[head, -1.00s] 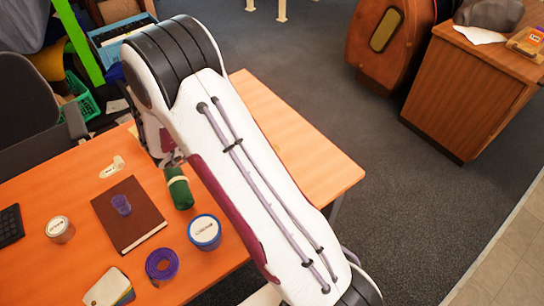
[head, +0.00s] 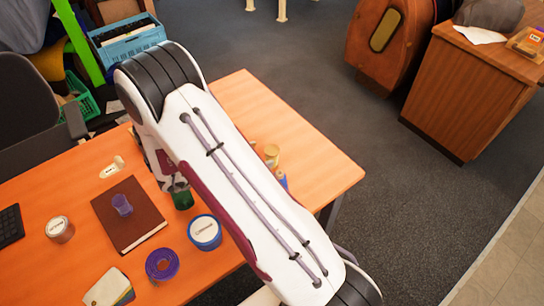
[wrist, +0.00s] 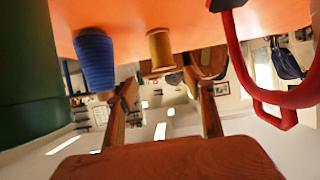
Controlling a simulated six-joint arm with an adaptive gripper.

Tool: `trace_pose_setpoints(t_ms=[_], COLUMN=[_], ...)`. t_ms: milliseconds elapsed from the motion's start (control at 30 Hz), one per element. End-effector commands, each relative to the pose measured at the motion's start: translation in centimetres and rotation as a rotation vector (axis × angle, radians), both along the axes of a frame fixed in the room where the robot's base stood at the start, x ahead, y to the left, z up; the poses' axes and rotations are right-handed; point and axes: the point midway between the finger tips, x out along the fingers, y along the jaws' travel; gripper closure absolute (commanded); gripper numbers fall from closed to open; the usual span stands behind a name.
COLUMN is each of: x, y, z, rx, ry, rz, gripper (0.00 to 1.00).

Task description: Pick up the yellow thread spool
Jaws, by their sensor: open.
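The yellow thread spool (head: 272,153) stands on the orange table, just past the right edge of my arm in the head view. In the wrist view, which is upside down, it (wrist: 160,50) hangs from the tabletop near the middle, next to a blue ridged spool (wrist: 95,60). The blue spool (head: 281,179) also shows partly in the head view. My gripper (head: 176,182) is mostly hidden by my arm, close to a green spool (head: 183,200), with the yellow spool well to its right. It is open, and no object shows held.
A large green shape (wrist: 30,75) fills the wrist view's left side. A red loop (wrist: 290,100) is at the right; I cannot tell what it belongs to. The brown book (head: 130,225), blue-rimmed tin (head: 205,232) and purple roll (head: 162,264) lie in front. The table's far right is clear.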

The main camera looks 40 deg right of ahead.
Motion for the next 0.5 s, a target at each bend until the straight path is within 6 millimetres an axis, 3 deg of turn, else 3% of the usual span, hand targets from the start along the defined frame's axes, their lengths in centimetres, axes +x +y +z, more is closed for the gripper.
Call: trace_pose_setpoints(t_ms=[200,500], x=[0.0,0.0], y=[-1.5,-1.7], z=[-0.7,-0.8], rx=[0.000,0.001], ry=[0.001,0.000], rz=[-0.002,-0.001], gripper=[0.48,0.48])
